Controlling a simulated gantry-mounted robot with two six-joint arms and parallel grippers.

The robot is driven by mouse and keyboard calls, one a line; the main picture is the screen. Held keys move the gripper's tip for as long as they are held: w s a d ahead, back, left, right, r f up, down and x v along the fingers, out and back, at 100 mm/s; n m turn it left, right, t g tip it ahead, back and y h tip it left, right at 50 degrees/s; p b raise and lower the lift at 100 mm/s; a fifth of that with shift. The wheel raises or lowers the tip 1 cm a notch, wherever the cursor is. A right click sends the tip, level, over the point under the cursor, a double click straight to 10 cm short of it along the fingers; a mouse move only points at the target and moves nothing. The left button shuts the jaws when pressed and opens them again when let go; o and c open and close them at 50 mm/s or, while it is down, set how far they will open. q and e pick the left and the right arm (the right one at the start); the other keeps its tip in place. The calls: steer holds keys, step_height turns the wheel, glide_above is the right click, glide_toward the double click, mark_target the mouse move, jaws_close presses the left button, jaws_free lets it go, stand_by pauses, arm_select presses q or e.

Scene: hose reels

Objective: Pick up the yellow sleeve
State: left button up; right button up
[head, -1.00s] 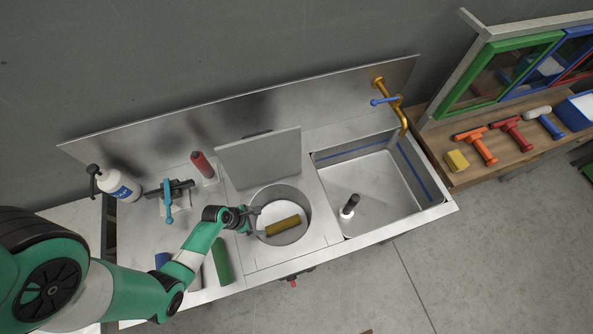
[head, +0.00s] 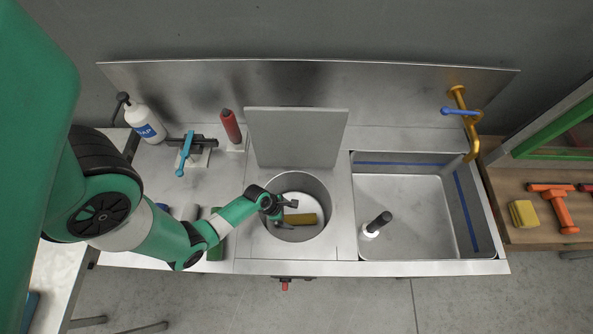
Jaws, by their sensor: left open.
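I cannot tell whether the fingers touch the sleeve. My right gripper is not in view.
A raised metal lid (head: 296,138) stands behind the well. A sink (head: 405,215) with a black-and-white handle (head: 376,224) is to the right. A soap bottle (head: 145,122), a blue-handled clamp (head: 186,153) and a red sleeve (head: 230,125) stand at the back left.

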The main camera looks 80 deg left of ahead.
mark_target(294, 218)
arm_select(q)
steer(key=b+x, duration=0.3)
steer(key=x, duration=0.3)
steer(key=shift+r, duration=0.1)
jaws_close()
step_height(294, 218, up, 10)
steer(key=p, duration=0.7)
steer(key=shift+r, duration=0.15)
